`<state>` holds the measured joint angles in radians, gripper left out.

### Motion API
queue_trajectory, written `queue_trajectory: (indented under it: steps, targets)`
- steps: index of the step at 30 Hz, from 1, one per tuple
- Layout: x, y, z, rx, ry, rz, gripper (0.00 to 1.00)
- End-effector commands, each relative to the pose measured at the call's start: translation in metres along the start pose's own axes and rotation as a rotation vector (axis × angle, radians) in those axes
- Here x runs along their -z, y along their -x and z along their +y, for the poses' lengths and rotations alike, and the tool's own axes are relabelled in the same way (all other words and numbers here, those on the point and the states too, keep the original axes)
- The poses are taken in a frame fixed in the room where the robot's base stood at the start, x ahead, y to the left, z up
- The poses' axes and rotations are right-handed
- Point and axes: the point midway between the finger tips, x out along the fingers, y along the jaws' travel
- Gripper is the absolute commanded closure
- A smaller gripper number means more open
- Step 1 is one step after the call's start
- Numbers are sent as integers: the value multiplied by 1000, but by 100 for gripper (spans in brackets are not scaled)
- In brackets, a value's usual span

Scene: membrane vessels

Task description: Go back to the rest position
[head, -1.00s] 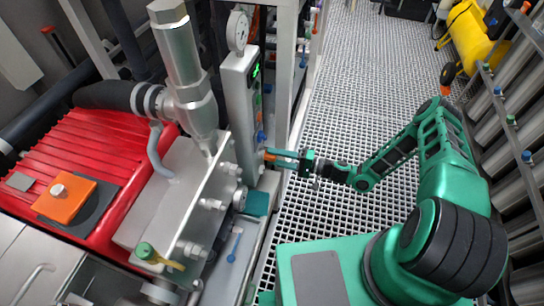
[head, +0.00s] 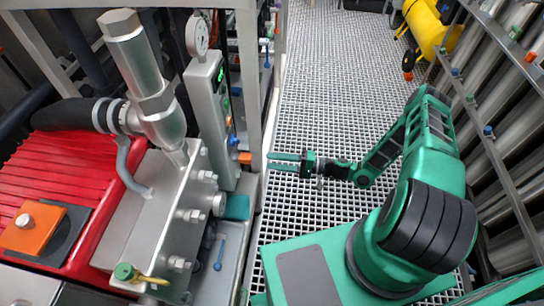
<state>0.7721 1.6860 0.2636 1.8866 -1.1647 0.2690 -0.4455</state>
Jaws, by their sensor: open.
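My gripper (head: 270,162) is open and empty in the head view, its two green fingers pointing left. It is over the grated floor, just right of an orange knob (head: 245,158) on the side of a grey control panel (head: 212,125). A small gap shows between the fingertips and the knob. My green arm reaches out from the lower right, bent at the elbow.
A red finned machine (head: 70,165) and a steel block (head: 160,210) with a pipe fill the left. A frame post (head: 247,90) stands close to the gripper. Steel tubes (head: 510,130) line the right. The grated floor (head: 325,90) between is clear.

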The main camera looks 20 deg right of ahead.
Motion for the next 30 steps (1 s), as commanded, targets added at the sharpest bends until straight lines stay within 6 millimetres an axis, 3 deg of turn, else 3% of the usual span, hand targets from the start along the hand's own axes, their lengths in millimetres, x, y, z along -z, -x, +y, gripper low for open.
queue_trajectory:
  steps: [14, 30]
  targets:
    - [-1, 7, -8, -69, 19, -73, 57]
    - [-6, 63, -51, -438, 72, -344, 57]
